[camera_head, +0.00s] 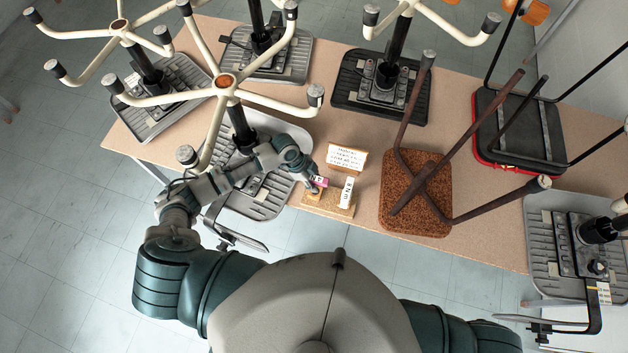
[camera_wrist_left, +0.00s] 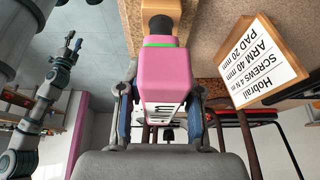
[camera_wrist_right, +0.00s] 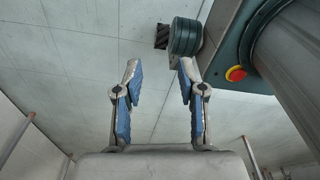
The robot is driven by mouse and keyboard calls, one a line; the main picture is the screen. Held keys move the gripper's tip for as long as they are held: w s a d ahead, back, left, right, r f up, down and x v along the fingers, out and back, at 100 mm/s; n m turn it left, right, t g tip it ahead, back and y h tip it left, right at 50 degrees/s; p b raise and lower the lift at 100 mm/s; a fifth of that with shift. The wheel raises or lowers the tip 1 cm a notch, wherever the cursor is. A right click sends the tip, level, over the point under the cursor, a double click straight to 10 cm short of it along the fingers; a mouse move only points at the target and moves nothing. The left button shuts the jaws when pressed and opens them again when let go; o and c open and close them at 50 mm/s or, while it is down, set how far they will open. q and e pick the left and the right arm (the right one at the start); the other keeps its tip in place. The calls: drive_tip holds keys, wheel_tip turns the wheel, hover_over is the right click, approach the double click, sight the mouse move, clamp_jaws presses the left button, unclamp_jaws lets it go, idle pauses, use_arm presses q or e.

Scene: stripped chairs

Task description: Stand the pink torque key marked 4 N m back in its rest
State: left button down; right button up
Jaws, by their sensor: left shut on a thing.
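The pink torque key (camera_head: 321,181) is in my left gripper (camera_head: 313,184), over the left part of a small wooden rest (camera_head: 328,204) at the table's front edge. In the left wrist view the gripper (camera_wrist_left: 160,105) is shut on the pink body (camera_wrist_left: 168,72), which has a green band and a dark tip (camera_wrist_left: 160,18). Its lettering is only partly visible. Whether the tip is seated in the rest, I cannot tell. A white key (camera_head: 346,192) with black lettering stands on the rest's right part. My right gripper (camera_wrist_right: 158,85) is open and empty, over the floor.
A lettered card on a wooden stand (camera_head: 346,158) is just behind the rest; it also shows in the left wrist view (camera_wrist_left: 262,65). A brown stool seat with upturned legs (camera_head: 415,190) is to the right. A grey chair base (camera_head: 265,195) is to the left.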

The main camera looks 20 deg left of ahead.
use_arm(q)
drive_tip(key=shift+d+f, duration=0.1)
drive_tip(key=shift+d, duration=0.15)
drive_tip(key=shift+d+f+b, duration=0.25)
drive_tip(key=shift+f+b, duration=0.05)
drive_tip(key=shift+f, duration=0.2)
drive_tip(key=shift+a+f, duration=0.15)
drive_tip(key=shift+f, duration=0.1)
drive_tip(key=c, duration=0.9)
unclamp_jaws()
drive_tip(key=shift+a, duration=0.1)
drive_tip(key=shift+o, duration=1)
drive_tip(key=shift+a+r, duration=0.1)
drive_tip(key=shift+r, duration=0.1)
drive_tip(key=v, duration=0.6)
drive_tip(key=shift+a+r, duration=0.45)
use_arm(e)
drive_tip(key=shift+d+f, duration=0.5)
drive_tip(key=shift+d, duration=0.1)
